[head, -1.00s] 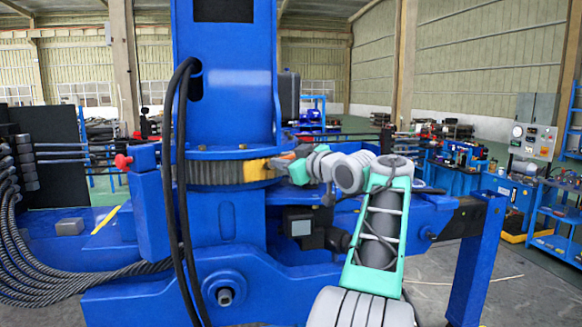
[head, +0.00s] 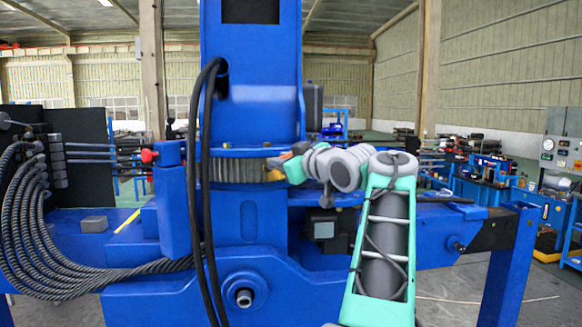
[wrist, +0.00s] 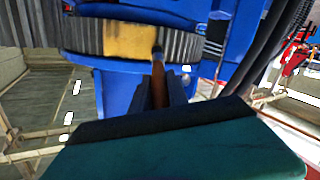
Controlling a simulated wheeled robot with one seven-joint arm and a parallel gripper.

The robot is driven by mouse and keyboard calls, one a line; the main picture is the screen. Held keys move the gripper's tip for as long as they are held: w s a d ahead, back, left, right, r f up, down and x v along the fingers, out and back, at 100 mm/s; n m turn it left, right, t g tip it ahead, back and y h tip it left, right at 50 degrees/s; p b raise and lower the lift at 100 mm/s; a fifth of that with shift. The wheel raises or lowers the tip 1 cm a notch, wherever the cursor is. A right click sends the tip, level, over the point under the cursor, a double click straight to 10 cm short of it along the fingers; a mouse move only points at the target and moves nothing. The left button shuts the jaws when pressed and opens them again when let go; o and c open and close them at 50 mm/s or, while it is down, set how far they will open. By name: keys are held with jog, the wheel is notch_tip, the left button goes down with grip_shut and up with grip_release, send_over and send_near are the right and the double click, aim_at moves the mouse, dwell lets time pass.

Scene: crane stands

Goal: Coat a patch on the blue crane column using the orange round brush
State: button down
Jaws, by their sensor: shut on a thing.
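The blue crane column (head: 250,65) stands upright left of centre, with a grey toothed ring (head: 235,171) below its flange. A yellow patch (head: 272,176) shows on the ring, partly behind my gripper in the head view. The patch (wrist: 128,38) also shows in the wrist view. My gripper (wrist: 160,92) is shut on the orange round brush (wrist: 158,82), which points toward the ring. Its dark tip overlaps the patch's right edge in the wrist view; I cannot tell whether it touches. In the head view my gripper (head: 280,160) is beside the ring's right side.
Two black hoses (head: 198,200) hang down the column's front left. Grey ribbed cables (head: 35,225) loop at the left. A red knob (head: 149,156) is left of the ring. A dark box (head: 322,232) sits below my arm. A blue leg (head: 510,265) stands at the right.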

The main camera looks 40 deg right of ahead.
jog(key=s+b, duration=0.1)
jog(key=s, duration=0.1)
jog(key=s+a, duration=0.1)
jog(key=s, duration=0.2)
jog(key=shift+s+a+b, duration=0.1)
jog(key=shift+b, duration=0.25)
jog(key=shift+s+a, duration=0.15)
jog(key=shift+s, duration=0.2)
jog(key=shift+s+a+b, duration=0.15)
jog(key=shift+s+a, duration=0.05)
jog(key=shift+s, duration=0.55)
jog(key=shift+s+a+b, duration=0.15)
jog(key=shift+s, duration=0.55)
